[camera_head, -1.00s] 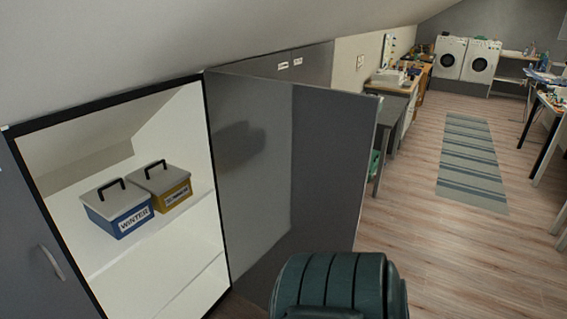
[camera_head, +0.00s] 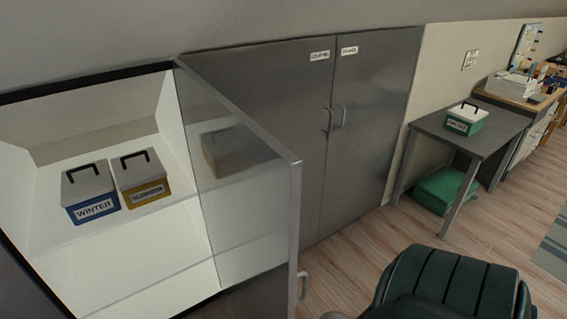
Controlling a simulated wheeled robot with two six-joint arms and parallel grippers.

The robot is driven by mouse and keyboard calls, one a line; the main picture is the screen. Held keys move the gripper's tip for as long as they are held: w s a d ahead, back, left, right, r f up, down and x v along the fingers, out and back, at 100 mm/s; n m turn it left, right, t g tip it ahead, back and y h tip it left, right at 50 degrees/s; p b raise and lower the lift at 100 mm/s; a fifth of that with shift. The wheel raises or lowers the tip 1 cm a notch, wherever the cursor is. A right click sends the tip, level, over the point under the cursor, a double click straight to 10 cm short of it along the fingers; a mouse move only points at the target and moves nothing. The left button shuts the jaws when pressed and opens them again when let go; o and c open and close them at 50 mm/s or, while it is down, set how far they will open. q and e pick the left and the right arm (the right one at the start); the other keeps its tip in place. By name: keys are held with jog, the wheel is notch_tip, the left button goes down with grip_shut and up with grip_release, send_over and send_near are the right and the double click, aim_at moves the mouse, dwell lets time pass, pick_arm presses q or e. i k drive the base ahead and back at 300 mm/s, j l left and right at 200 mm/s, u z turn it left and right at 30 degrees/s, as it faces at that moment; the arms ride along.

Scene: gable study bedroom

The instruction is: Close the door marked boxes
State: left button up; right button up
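An open grey cupboard door (camera_head: 240,165) stands out from a lit white cupboard (camera_head: 150,260) on the left. Its inner face is towards me, and a metal handle (camera_head: 304,286) shows at its outer edge low down. I cannot read a label on this door. Inside the cupboard, a blue box (camera_head: 93,205) marked WINTER stands beside a yellow box (camera_head: 146,193) with a label too small to read surely. Both have grey lids with black handles. Neither of my grippers is in view.
Two shut grey doors (camera_head: 360,130) with small labels stand beyond the open door. A dark green padded chair (camera_head: 445,285) is at the bottom right. A grey table (camera_head: 475,135) bears a green box (camera_head: 466,120); a green bundle (camera_head: 445,190) lies beneath. Wooden floor (camera_head: 360,235) is free between.

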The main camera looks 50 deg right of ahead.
aim_at(249, 183)
jog(key=k+l, duration=0.15)
jog(key=l, duration=0.25)
jog(key=k+l, duration=0.1)
jog(key=l, duration=0.3)
jog(key=k+l, duration=0.15)
jog(key=l, duration=0.25)
jog(key=k+l, duration=0.15)
jog(key=l, duration=0.3)
jog(key=k+l, duration=0.1)
jog(key=l, duration=0.3)
